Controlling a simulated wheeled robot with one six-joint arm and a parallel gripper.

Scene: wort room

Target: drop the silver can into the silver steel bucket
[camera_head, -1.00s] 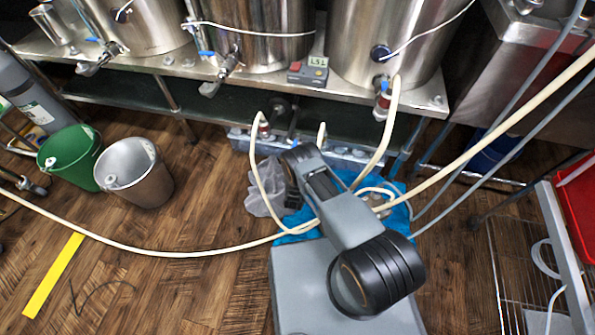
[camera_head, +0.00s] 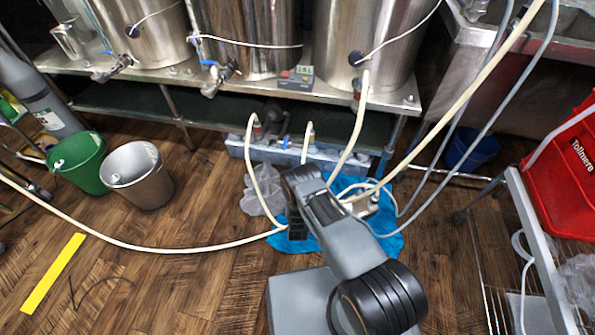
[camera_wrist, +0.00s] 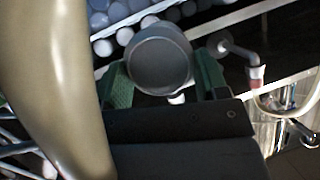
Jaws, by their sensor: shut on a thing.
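The silver steel bucket (camera_head: 138,178) stands upright on the wood floor at the left in the head view, open at the top. My gripper (camera_wrist: 163,76) shows in the wrist view with a green pad on each side of a round grey can end. This is the silver can (camera_wrist: 160,62), held between the pads. In the head view my arm hides the fingers and the can. The held can is well to the right of the bucket in that view. The bucket is not identifiable in the wrist view.
A green bucket (camera_head: 78,162) stands beside the silver one, on its left. A pale hose (camera_head: 150,248) crosses the floor in front of both. Steel tanks (camera_head: 365,40) stand on a bench behind. A wire rack with a red crate (camera_head: 568,175) is at right.

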